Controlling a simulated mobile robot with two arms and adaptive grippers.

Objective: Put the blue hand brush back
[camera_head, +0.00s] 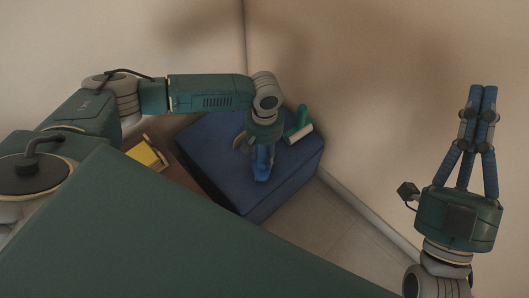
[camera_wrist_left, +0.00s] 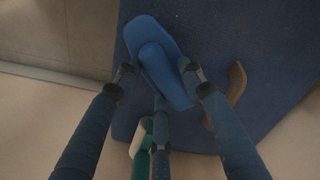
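The blue hand brush (camera_wrist_left: 157,57) lies over the dark blue top of a box-like block (camera_head: 212,160) in the left wrist view. My left gripper (camera_wrist_left: 158,78) points down at it, with its fingers spread around the brush and a small gap at the left finger. Whether any finger touches the brush is hard to tell. In the head view the brush (camera_head: 262,168) shows just below the left gripper (camera_head: 263,150), partly hidden by it. My right gripper (camera_head: 482,92) is raised at the right with its fingertips together and nothing between them.
A green and cream item (camera_head: 300,128) lies on the block behind the left gripper, and a brown curved piece (camera_wrist_left: 237,84) lies beside the brush. A yellow object (camera_head: 147,153) stands on a brown surface at the left. Walls rise behind the block; tiled floor (camera_head: 325,230) is clear in front.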

